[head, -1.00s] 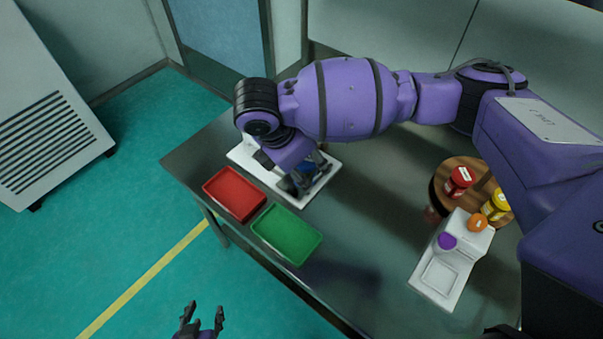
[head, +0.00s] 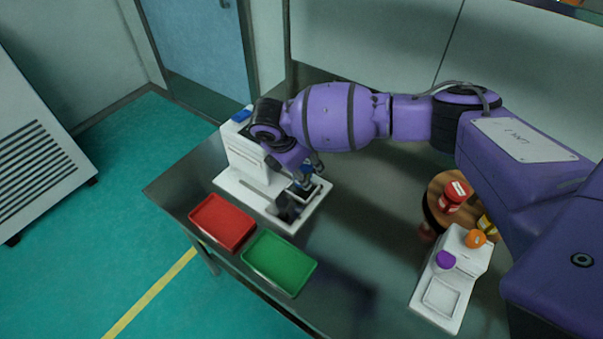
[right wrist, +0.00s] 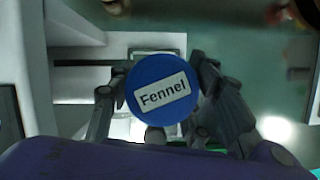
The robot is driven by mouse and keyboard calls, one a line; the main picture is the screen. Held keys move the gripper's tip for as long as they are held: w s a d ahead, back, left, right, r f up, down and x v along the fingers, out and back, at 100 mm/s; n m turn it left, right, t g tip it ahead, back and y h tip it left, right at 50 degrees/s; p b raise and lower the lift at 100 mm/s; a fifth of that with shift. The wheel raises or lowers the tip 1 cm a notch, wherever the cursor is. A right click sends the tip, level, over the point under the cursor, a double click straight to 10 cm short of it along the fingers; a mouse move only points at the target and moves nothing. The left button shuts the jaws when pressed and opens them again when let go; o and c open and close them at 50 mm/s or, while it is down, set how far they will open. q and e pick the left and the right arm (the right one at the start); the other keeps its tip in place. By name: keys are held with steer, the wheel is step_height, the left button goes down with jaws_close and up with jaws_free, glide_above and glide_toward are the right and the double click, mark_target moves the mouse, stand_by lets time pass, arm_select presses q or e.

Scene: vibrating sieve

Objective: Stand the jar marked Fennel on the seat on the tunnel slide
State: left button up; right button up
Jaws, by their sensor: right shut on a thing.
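The jar marked Fennel (right wrist: 160,88) shows its round blue lid and white label in the right wrist view. My right gripper (head: 306,178) is shut on it, with a finger on each side of the lid. In the head view the jar's blue lid (head: 305,170) is partly hidden by the gripper. The jar is over the right end of the white machine's base (head: 232,188), where a pale square seat (right wrist: 170,52) shows partly behind the lid. I cannot tell whether the jar touches it. My left gripper is out of view.
A red tray (head: 222,222) and a green tray (head: 279,263) lie in front of the machine. A round wooden stand (head: 434,196) holds jars with red and yellow lids. Beside it a white device (head: 435,301) carries orange- and purple-lidded jars. The middle of the table is clear.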

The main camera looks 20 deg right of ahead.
steer(key=f, duration=0.3)
steer(key=shift+w+d+f, duration=0.1)
steer(key=shift+w+f, duration=0.1)
steer(key=shift+f, duration=0.1)
steer(key=shift+f, duration=0.1)
